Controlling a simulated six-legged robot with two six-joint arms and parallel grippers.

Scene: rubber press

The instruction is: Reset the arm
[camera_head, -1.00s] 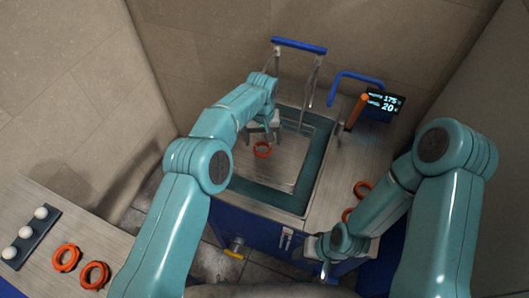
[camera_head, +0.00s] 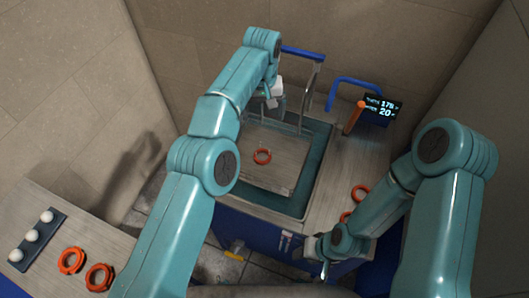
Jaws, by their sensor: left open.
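My left arm reaches in from the left over the press (camera_head: 312,165). My right arm comes in from the right, folded low. My right gripper (camera_head: 318,258) is at the front of the press, pointing down and left. Its fingers are small and partly hidden, so I cannot tell how they stand.
A blue-handled frame (camera_head: 303,54) stands at the back of the press. A screen (camera_head: 383,107) and an orange lever (camera_head: 355,117) are at its right. The left bench holds two orange rings (camera_head: 71,261) and a rack (camera_head: 36,240) with white balls.

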